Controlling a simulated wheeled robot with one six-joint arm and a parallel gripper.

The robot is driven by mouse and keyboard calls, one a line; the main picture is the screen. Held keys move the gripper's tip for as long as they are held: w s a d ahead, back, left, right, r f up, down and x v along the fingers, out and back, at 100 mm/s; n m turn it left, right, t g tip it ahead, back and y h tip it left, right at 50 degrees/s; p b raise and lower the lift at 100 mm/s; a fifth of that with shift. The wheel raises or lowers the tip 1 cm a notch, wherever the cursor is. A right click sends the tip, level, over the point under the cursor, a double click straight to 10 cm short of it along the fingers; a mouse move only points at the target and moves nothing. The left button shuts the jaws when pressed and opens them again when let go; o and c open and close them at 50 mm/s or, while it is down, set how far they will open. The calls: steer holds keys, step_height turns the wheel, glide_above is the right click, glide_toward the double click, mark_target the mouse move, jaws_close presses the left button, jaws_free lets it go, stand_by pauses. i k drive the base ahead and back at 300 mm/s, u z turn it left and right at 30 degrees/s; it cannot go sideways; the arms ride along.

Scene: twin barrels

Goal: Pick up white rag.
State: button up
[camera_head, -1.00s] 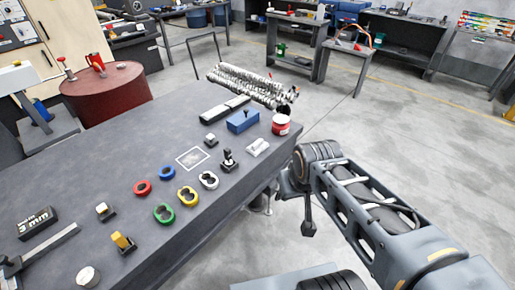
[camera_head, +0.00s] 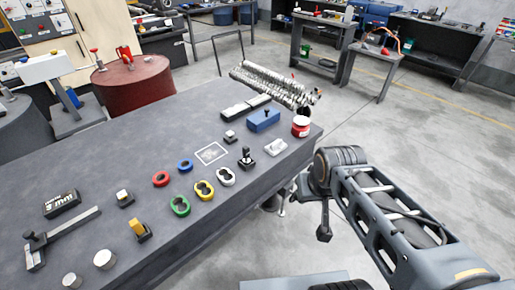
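The white rag (camera_head: 276,147) looks like a small pale crumpled piece lying flat near the right edge of the dark grey table (camera_head: 110,150). It is in front of the blue box and to the right of a small black joystick-like part. My arm reaches in from the lower right, beyond the table's right edge. A dark part hanging below its joint seems to be my gripper (camera_head: 324,233). It is off the table, below and to the right of the rag, and apart from it. Its fingers are too small and dark to make out.
Near the rag are a blue box (camera_head: 263,120), a red-and-white can (camera_head: 300,126) and a black joystick (camera_head: 246,158). A red barrel (camera_head: 139,87) stands behind the table. Open floor lies to the right.

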mark_target(277, 146)
steer(key=z, duration=0.1)
steer(key=i, duration=1.05)
steer(key=u, duration=0.55)
